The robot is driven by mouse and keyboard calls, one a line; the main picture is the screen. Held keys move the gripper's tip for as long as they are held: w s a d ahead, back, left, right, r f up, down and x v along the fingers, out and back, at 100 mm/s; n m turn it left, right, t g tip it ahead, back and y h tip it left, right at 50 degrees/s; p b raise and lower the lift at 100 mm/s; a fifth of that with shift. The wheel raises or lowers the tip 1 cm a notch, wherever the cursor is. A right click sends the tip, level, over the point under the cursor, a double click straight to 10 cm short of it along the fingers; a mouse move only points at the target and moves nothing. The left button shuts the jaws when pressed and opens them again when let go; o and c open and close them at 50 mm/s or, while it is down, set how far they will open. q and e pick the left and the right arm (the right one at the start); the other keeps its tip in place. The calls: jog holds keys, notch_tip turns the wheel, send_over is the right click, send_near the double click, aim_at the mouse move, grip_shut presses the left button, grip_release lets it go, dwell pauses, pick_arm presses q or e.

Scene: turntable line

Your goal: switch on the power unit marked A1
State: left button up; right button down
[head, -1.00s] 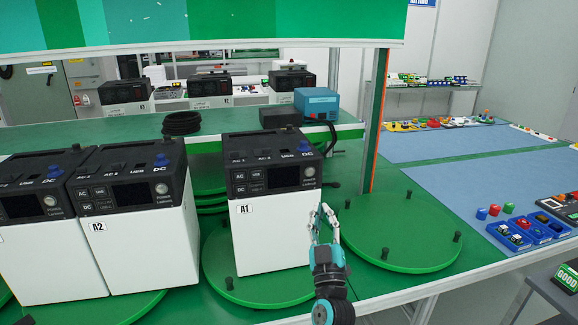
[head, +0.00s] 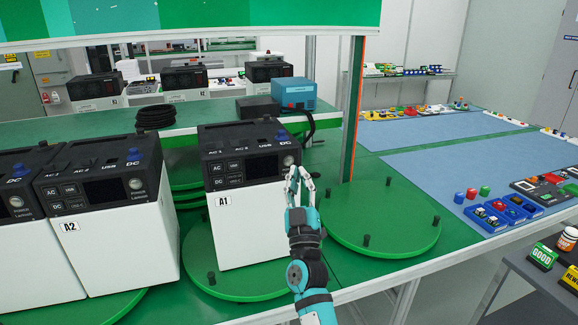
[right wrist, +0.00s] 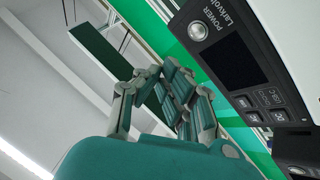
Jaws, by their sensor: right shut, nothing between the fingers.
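The power unit marked A1 (head: 240,225) is a white box with a black top panel, standing upright on a green turntable disc. Its front panel has a dark screen, AC, USB and DC buttons, and a round silver POWER button (head: 289,160) at the right. That button (right wrist: 197,30) and the dark screen (right wrist: 233,62) also show in the right wrist view. My right gripper (head: 299,172) is shut and empty, its fingertips just below and in front of the POWER button. I cannot tell whether they touch the panel. My left gripper is out of view.
Unit A2 (head: 110,245) stands to the left, with another unit partly cut off beside it. An empty green disc (head: 385,225) with black pegs lies to the right. A blue box (head: 294,92) and a black cable coil (head: 155,117) sit behind. A frame post (head: 352,110) rises behind the discs.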

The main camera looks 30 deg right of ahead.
aim_at(289, 161)
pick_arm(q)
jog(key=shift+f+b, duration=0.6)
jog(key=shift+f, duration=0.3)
pick_arm(e)
jog(key=shift+w+d, duration=0.2)
jog(key=shift+w, duration=0.65)
jog(key=shift+w+d, duration=0.2)
jog(key=shift+w, duration=0.65)
jog(key=shift+w+d, duration=0.2)
jog(key=shift+w, duration=0.65)
jog(key=shift+w, duration=0.1)
jog(key=shift+w+d, duration=0.1)
jog(key=shift+w, duration=0.2)
jog(key=shift+w, duration=0.3)
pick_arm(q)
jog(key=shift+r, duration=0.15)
pick_arm(e)
jog(key=shift+s, duration=0.15)
pick_arm(q)
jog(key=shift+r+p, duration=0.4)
jog(key=shift+p, duration=0.15)
pick_arm(e)
jog(key=shift+s, duration=0.6)
